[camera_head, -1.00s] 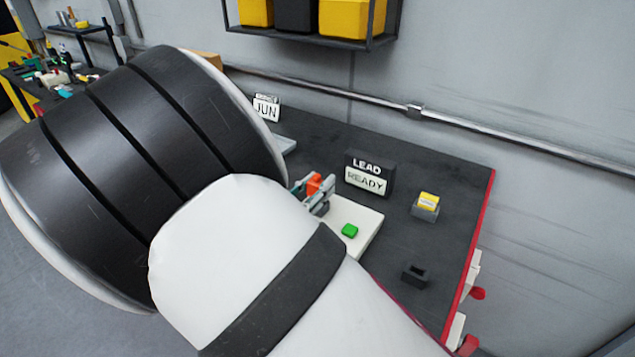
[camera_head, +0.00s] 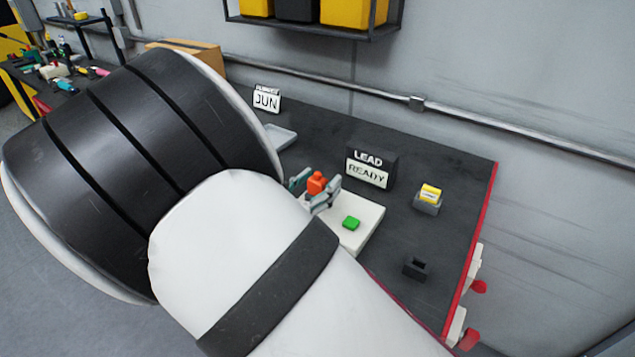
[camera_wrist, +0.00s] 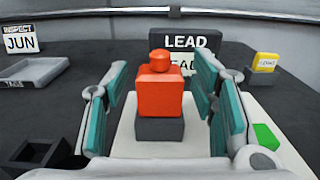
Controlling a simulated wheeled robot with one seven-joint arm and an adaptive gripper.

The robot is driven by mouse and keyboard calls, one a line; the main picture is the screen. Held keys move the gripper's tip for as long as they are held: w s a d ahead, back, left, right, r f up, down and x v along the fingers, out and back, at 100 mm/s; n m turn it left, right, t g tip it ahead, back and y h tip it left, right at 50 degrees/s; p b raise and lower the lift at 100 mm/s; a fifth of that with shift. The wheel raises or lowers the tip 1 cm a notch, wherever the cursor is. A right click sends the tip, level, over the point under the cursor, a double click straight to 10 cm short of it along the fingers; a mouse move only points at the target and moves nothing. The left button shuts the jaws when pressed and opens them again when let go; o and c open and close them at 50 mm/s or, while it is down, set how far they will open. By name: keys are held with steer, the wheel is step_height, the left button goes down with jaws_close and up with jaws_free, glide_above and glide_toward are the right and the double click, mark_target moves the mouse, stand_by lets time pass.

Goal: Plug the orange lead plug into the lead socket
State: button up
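The orange plug (camera_wrist: 159,92) stands upright on a dark block (camera_wrist: 159,129) on a white base plate (camera_head: 365,222). It also shows in the head view (camera_head: 316,181). Whether it is fully seated in the block cannot be told. My gripper (camera_wrist: 160,70) is open, with teal-padded fingers on both sides of the plug and a narrow gap to each side in the wrist view. Behind the plug stands a black sign (camera_head: 371,167) reading LEAD and READY. A green button (camera_head: 351,223) is on the plate, right of the plug.
A yellow-topped piece (camera_head: 430,194) sits in a grey holder at right. An empty dark socket (camera_head: 415,269) is near the front right edge. An open dark box (camera_wrist: 38,155), a grey tray (camera_wrist: 30,73) and a JUN sign (camera_wrist: 20,40) are at left. My arm hides the front left.

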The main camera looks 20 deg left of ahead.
steer(key=v, duration=1.2)
steer(key=d+r+m+g+h, duration=0.1)
steer(key=d+r+m+g, duration=0.3)
steer(key=d, duration=0.5)
steer(key=w+d+r+m+g+h, duration=0.1)
steer(key=d+r+m+g, duration=0.1)
steer(key=d+m+g, duration=0.6)
steer(key=d+r+m+g+h, duration=0.15)
steer(key=d+m, duration=0.25)
steer(key=d, duration=0.7)
steer(key=s+d+r+m+t+y, duration=0.1)
steer(key=s+d+r+m+y, duration=0.3)
steer(key=s+m, duration=0.3)
steer(key=s+d+r+m+t+y, duration=0.1)
steer(key=s+d+r+m+y, duration=0.4)
steer(key=s+m, duration=0.2)
steer(key=shift+r+m, duration=0.4)
steer(key=shift+m, duration=0.7)
